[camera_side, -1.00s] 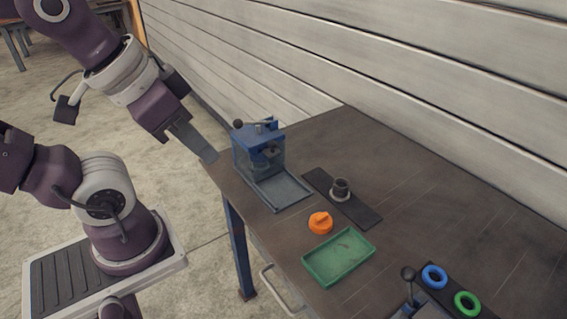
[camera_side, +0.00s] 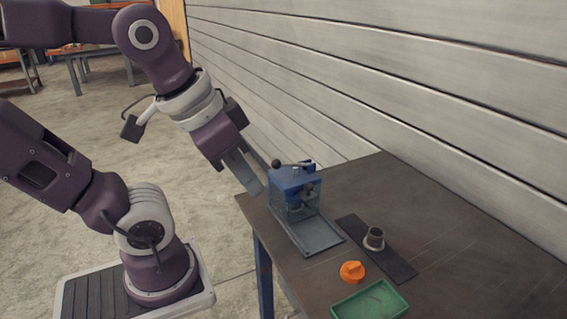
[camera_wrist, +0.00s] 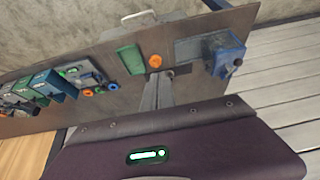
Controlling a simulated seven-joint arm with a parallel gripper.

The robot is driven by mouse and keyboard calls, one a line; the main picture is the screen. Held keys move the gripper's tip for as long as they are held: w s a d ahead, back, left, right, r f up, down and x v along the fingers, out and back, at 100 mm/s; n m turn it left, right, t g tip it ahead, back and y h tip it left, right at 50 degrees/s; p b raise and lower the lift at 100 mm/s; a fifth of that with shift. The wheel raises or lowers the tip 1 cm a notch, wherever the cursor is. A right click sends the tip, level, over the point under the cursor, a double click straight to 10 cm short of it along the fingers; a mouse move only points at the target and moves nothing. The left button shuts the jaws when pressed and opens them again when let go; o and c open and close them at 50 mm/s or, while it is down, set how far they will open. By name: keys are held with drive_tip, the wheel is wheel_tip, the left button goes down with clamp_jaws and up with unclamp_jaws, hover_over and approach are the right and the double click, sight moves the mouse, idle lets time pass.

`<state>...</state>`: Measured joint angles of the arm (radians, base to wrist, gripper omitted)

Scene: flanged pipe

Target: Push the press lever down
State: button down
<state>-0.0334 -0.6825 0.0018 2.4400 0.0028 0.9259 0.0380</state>
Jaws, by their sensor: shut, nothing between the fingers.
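The blue press (camera_side: 295,190) stands at the left end of the dark table. Its lever (camera_side: 276,163) is a thin bar across the top with a dark ball knob on its left end, and looks about level. In the wrist view the blue press (camera_wrist: 224,62) is at the upper right. My gripper (camera_side: 256,188) is shut and empty, pointing down, just left of the press and slightly below the knob in the side picture. A gap shows between it and the lever. The shut fingers (camera_wrist: 165,77) also show in the wrist view, left of the press.
The press has a flat grey base plate (camera_side: 320,238). To its right are a dark strip (camera_side: 397,262) with a grey flanged pipe (camera_side: 374,238), an orange part (camera_side: 352,271) and a green tray (camera_side: 370,303). The plank wall (camera_side: 400,80) rises behind the table.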

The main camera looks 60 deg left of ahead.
drive_tip(key=w+a+r+g, duration=0.2)
drive_tip(key=w+a, duration=0.2)
drive_tip(key=w, duration=0.2)
drive_tip(key=g, duration=0.4)
hover_over(290, 164)
drive_tip(key=s, duration=0.2)
wheel_tip(290, 164, down, 6)
drive_tip(key=shift+s+a+f+m, duration=0.1)
drive_tip(key=shift+a+m, duration=0.1)
drive_tip(key=shift+m, duration=0.1)
drive_tip(key=shift+s+f, duration=0.2)
drive_tip(key=shift+f, duration=1.55)
drive_tip(key=shift+s+f, duration=0.15)
drive_tip(key=shift+f, duration=1.55)
